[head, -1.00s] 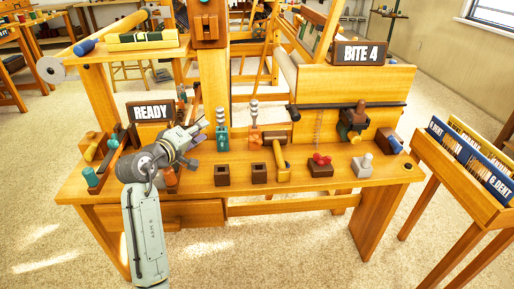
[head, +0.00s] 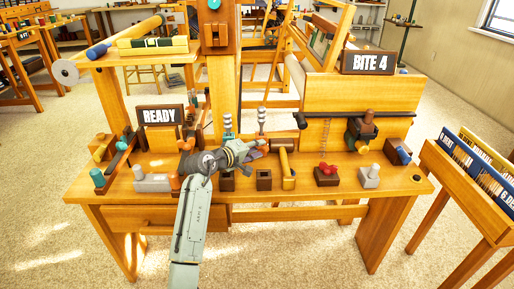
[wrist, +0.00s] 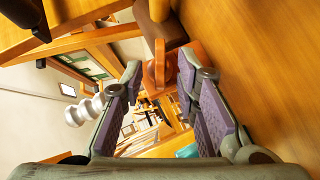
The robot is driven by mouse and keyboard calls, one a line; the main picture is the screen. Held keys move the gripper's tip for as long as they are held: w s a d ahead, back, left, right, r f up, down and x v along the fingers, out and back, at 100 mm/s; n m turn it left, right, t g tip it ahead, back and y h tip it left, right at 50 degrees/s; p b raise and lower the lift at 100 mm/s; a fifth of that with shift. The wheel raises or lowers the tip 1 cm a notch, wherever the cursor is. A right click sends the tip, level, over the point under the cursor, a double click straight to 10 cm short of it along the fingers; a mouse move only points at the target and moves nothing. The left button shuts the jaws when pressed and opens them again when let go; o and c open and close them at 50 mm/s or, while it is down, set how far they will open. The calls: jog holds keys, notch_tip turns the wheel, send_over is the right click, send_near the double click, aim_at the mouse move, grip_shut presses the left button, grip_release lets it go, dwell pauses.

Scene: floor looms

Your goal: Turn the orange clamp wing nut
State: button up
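The orange clamp (head: 262,143) stands on the bench near the middle in the head view, with a silver beaded stem above it. In the wrist view its orange wing-shaped part (wrist: 158,70) shows at the far end of the gap between my fingers. My gripper (head: 257,151) reaches right along the bench top and ends at the orange clamp. In the wrist view my gripper (wrist: 160,70) is open, with one purple-padded finger on each side of the orange part. I cannot tell whether either fingertip touches it.
A teal clamp (head: 228,124) stands just left of the orange one. A yellow-handled mallet (head: 287,165), a dark block (head: 264,180) and a red-knobbed block (head: 327,175) are close by on the bench. The READY sign (head: 159,116) stands behind left.

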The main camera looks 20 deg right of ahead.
jog(key=shift+w+d+f, duration=0.1)
jog(key=shift+d, duration=0.15)
jog(key=shift+c, duration=0.5)
grip_shut()
